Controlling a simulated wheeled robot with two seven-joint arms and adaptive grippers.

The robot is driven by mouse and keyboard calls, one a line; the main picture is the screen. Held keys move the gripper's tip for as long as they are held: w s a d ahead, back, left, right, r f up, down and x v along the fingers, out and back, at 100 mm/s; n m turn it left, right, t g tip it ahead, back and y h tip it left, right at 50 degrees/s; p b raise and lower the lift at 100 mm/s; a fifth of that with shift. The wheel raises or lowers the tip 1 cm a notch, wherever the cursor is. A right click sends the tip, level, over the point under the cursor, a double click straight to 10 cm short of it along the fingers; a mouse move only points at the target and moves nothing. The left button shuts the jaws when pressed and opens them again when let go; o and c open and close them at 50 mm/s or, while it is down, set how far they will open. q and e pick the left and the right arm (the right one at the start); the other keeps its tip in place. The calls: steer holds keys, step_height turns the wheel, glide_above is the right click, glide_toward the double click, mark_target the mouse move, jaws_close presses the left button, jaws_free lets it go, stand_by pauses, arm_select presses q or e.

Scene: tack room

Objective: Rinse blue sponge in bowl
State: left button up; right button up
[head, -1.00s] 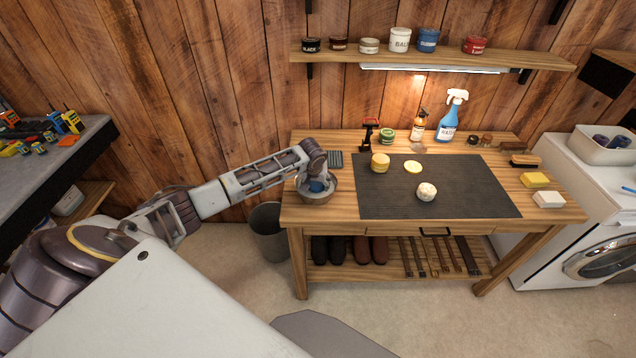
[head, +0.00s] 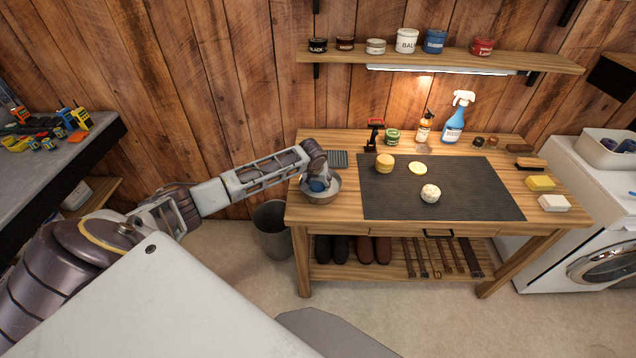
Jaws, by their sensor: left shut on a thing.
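The bowl (head: 322,198) stands on the left end of the wooden workbench. The blue sponge (head: 318,184) shows as a small blue patch inside the bowl, partly hidden by my gripper. My left gripper (head: 317,177) points down into the bowl and is shut on the blue sponge. Its fingertips are mostly hidden, and I cannot tell how deep the sponge sits. My right gripper is not in view.
A grey grate (head: 338,159) lies behind the bowl. A bin (head: 272,228) stands on the floor left of the bench.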

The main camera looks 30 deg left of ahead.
arm_select(q)
steer(key=shift+d, duration=0.15)
steer(key=shift+w+d+p, duration=0.3)
steer(key=shift+d+p, duration=0.05)
stand_by(0.6)
stand_by(0.5)
stand_by(0.3)
steer(key=shift+r+p, duration=0.6)
steer(key=shift+r, duration=2.05)
step_height(320, 180, up, 8)
steer(key=shift+f, duration=0.15)
